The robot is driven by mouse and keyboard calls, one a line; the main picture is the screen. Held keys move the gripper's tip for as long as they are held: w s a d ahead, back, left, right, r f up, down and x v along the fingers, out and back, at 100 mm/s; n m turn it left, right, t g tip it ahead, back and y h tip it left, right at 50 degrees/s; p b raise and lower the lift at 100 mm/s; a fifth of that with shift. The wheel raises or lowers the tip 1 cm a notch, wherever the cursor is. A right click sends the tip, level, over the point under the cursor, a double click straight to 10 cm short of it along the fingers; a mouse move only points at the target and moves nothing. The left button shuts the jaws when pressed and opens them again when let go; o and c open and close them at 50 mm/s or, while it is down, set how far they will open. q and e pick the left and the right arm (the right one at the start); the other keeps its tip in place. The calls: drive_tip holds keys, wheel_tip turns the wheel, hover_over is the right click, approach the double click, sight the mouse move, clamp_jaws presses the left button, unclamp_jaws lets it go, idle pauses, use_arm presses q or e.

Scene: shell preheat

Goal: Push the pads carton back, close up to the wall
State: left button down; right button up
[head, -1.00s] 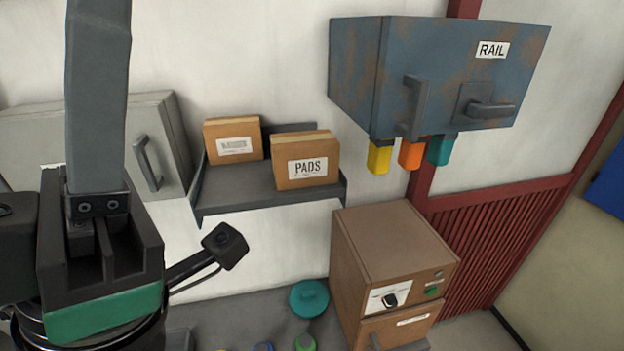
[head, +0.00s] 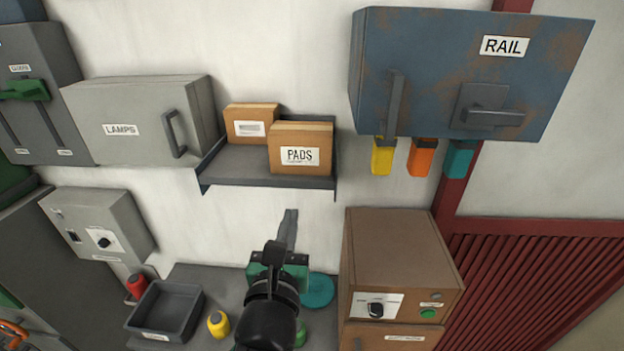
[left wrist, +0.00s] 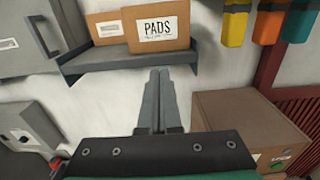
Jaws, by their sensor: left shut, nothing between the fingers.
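The pads carton (head: 300,150) is a brown box with a white PADS label. It stands at the front right of a grey wall shelf (head: 232,172), forward of a second brown carton (head: 250,122) at the back left. My left gripper (head: 290,215) is shut and empty, pointing up below the shelf's front edge. In the left wrist view its closed fingers (left wrist: 159,78) end just under the shelf lip, apart from the pads carton (left wrist: 158,30). The gap behind the carton is hidden. My right gripper is not in view.
A blue RAIL cabinet (head: 450,75) with yellow, orange and teal pieces under it hangs right of the shelf. A grey LAMPS cabinet (head: 140,120) is at the left. A brown oven-like box (head: 400,260) stands below right. A grey bin (head: 165,310) sits on the bench.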

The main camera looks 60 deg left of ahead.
sight(301, 170)
use_arm(q)
drive_tip(key=p+x, duration=0.2)
drive_tip(key=x, duration=1.1)
drive_tip(key=shift+s+a+r+p, duration=0.1)
drive_tip(key=shift+r+p, duration=0.1)
drive_tip(key=shift+p, duration=0.15)
drive_tip(key=shift+w+a+f, duration=0.1)
drive_tip(key=shift+w+a, duration=0.15)
drive_tip(key=shift+a, duration=0.05)
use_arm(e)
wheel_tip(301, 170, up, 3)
use_arm(q)
drive_tip(key=shift+w, duration=0.1)
